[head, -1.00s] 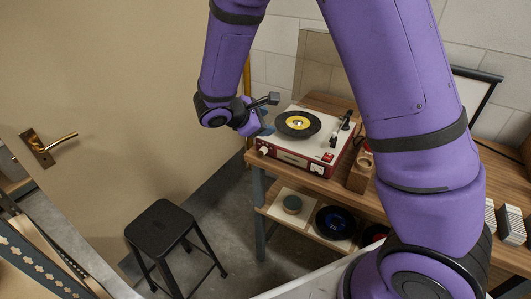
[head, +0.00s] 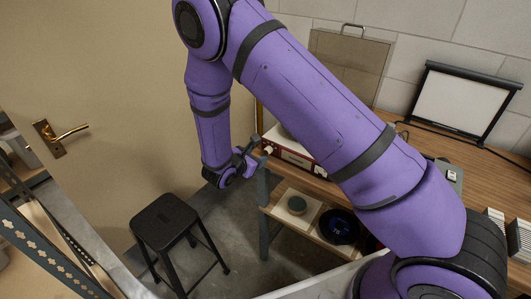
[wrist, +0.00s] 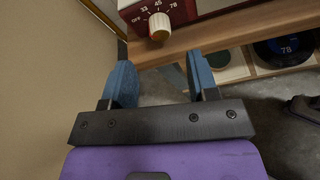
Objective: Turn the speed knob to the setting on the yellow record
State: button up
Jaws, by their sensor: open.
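The record player (head: 292,157), with a red front and pale top, stands on the wooden bench; my arm hides much of it in the head view. The yellow record is hidden now. The cream speed knob (wrist: 159,27) is on the red front panel (wrist: 185,12) in the wrist view, with OFF, 33, 45 and 78 printed around it. I cannot tell clearly where it points. My gripper (wrist: 160,76) is open and empty, its two blue fingers apart below and in front of the knob, not touching it. In the head view, my gripper (head: 256,151) is beside the player's left front corner.
The bench edge (wrist: 240,35) lies between my fingers and the panel in the wrist view. A black stool (head: 165,222) stands on the floor below left. A lower shelf holds a blue-labelled record (head: 340,226) and a green disc (head: 297,204). A door (head: 100,90) is at left.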

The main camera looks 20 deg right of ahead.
aim_at(266, 152)
jog(key=x, duration=0.7)
jog(key=c, duration=0.9)
